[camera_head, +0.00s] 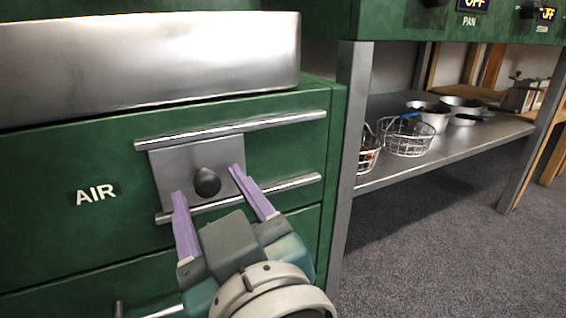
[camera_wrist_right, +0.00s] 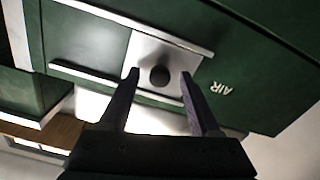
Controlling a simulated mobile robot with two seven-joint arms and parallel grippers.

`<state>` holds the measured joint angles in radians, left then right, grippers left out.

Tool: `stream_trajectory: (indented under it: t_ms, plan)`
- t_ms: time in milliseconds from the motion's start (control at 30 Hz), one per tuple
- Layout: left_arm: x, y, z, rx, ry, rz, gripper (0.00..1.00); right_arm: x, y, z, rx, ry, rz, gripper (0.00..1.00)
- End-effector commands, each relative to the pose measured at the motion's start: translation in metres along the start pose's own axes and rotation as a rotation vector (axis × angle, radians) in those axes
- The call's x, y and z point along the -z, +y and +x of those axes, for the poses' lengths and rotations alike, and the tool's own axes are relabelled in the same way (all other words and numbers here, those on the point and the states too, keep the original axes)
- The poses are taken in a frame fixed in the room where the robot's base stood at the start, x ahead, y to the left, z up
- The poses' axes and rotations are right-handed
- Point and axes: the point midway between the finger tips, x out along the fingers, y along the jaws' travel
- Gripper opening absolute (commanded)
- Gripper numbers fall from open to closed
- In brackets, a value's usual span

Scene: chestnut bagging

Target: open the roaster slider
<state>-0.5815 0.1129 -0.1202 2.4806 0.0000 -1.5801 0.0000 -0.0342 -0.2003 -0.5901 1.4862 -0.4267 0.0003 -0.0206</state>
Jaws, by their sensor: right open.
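The roaster slider is a grey metal plate (camera_head: 168,168) with a round black knob (camera_head: 207,182). It sits between two horizontal metal rails (camera_head: 235,130) on a green front panel marked AIR. My right gripper (camera_head: 211,180) is open, its two purple fingers on either side of the knob and apart from it. In the right wrist view the plate (camera_wrist_right: 150,50) and the dark knob (camera_wrist_right: 160,76) show between the fingertips (camera_wrist_right: 160,74). Whether the fingertips touch the plate cannot be told. My left gripper is not in view.
A steel tray-like body (camera_head: 150,62) sits above the panel. A metal leg (camera_head: 350,130) stands beside the panel. The grey carpet (camera_head: 450,250) at the right is clear.

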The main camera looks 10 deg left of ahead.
Motion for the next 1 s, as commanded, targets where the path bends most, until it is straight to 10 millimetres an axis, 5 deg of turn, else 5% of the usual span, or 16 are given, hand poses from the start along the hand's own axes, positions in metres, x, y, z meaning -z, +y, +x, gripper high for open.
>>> stream_trajectory:
  t_ms: [600, 1000]
  plan:
    - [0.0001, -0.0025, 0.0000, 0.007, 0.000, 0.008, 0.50, -0.0002, 0.0002, -0.0005, 0.000, 0.000, 0.000, 0.01]
    - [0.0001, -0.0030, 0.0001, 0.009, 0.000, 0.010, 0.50, -0.0004, 0.0001, -0.0006, 0.000, 0.000, 0.000, 0.00]
